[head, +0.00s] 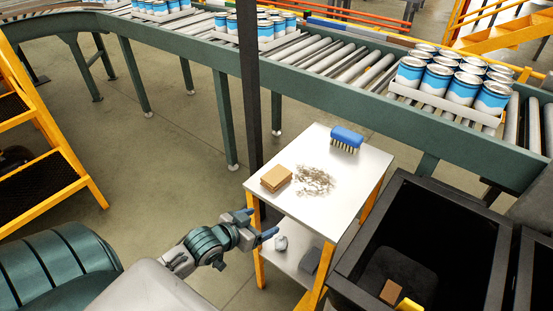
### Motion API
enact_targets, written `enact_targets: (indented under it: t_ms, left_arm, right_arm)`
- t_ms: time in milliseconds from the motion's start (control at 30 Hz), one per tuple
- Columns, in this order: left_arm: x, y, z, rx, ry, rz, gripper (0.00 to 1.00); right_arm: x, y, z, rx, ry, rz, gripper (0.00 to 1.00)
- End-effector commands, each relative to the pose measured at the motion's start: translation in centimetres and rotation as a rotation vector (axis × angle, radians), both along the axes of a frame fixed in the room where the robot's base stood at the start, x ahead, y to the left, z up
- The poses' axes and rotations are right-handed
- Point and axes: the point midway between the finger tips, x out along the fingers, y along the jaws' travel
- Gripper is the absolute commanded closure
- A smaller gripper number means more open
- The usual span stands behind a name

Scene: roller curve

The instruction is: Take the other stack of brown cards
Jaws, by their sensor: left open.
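A stack of brown cards (276,179) lies on the white top of the small table (338,206), near its left edge. Another brown piece (391,292) lies low in the black bin (437,240) at the right; I cannot tell if it is a card stack. My left gripper (260,226) is open and empty, just off the table's near left side, in front of and below the stack. It is apart from the cards.
A blue brush (347,138) and a patch of grey-brown debris (315,181) are on the tabletop. A dark post (250,90) rises behind the table's left side. The roller conveyor (330,62) carries trays of blue-white cans (463,88). The lower shelf holds grey objects.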

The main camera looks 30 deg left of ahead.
Motion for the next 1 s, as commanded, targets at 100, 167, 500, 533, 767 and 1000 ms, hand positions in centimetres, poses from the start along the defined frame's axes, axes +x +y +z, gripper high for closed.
enact_targets:
  t_ms: [100,167,500,533,767,1000]
  left_arm:
    - [2.1,2.0,4.7,0.013,-0.039,-0.003,0.22]
    - [2.8,2.8,6.0,0.017,-0.055,-0.003,0.22]
    - [5.6,4.4,7.8,0.016,-0.092,0.002,0.22]
    - [6.0,4.3,7.6,0.016,-0.091,0.002,0.22]
    - [8.9,3.8,6.4,0.015,-0.090,0.001,0.22]
    - [10.4,3.7,5.9,0.017,-0.090,0.000,0.22]
  right_arm:
    - [-4.1,-0.8,0.5,-0.016,0.077,0.005,0.64]
    - [-5.8,-1.0,0.3,-0.021,0.105,0.008,0.64]
    - [-9.8,-1.6,-0.5,-0.031,0.167,0.016,0.64]
    - [-9.7,-1.6,-0.6,-0.031,0.167,0.016,0.64]
    - [-9.7,-1.6,-0.8,-0.031,0.167,0.016,0.64]
    - [-9.7,-1.6,-0.5,-0.031,0.168,0.015,0.64]
